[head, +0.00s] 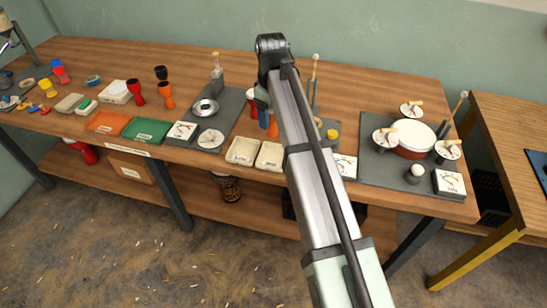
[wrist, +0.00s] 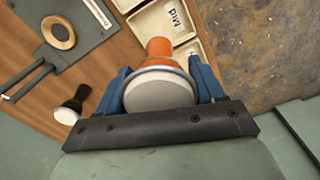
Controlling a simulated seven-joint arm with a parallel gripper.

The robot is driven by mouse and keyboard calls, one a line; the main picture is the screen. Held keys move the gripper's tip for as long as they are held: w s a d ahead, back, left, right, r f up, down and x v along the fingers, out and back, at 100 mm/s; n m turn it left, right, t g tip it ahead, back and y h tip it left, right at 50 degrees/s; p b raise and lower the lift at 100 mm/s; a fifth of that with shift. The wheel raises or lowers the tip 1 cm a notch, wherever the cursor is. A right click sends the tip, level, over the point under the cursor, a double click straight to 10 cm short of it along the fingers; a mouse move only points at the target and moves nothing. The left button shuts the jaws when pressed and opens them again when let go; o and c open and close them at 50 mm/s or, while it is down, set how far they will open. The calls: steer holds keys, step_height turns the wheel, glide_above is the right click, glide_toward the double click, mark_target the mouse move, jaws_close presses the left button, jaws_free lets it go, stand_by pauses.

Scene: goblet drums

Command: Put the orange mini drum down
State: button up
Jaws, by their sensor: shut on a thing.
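The orange mini drum (wrist: 159,49) is a small goblet with a pale grey head (wrist: 158,92). My gripper (wrist: 160,78) has its blue fingers on either side of the drum and is shut on it. In the head view a bit of the orange drum (head: 272,127) shows beside a blue finger, behind the cream trays. My arm hides much of the gripper there. In the wrist view the drum's orange end points toward the tray labelled Mid (wrist: 166,24). I cannot tell whether the drum touches the bench.
Two cream trays (head: 242,151) stand at the bench's front edge. A black mini drum (wrist: 72,104) stands on the wood near my gripper. A grey mat with a ring (wrist: 59,33) lies beyond it. Orange (head: 107,122) and green (head: 147,130) mats lie left. A drum station (head: 414,139) stands right.

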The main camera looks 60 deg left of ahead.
mark_target(272, 135)
steer(key=shift+s+d+f+n, duration=0.1)
steer(key=shift+s+d+n, duration=0.15)
steer(key=shift+d, duration=0.3)
steer(key=shift+w+a+f+n, duration=0.1)
steer(key=shift+f+n, duration=0.05)
steer(key=shift+n, duration=0.2)
steer(key=shift+f, duration=4.85)
steer(key=shift+f, duration=0.15)
steer(key=o, duration=1.2)
steer(key=shift+c, duration=0.2)
step_height(272, 135, up, 12)
steer(key=shift+r, duration=0.2)
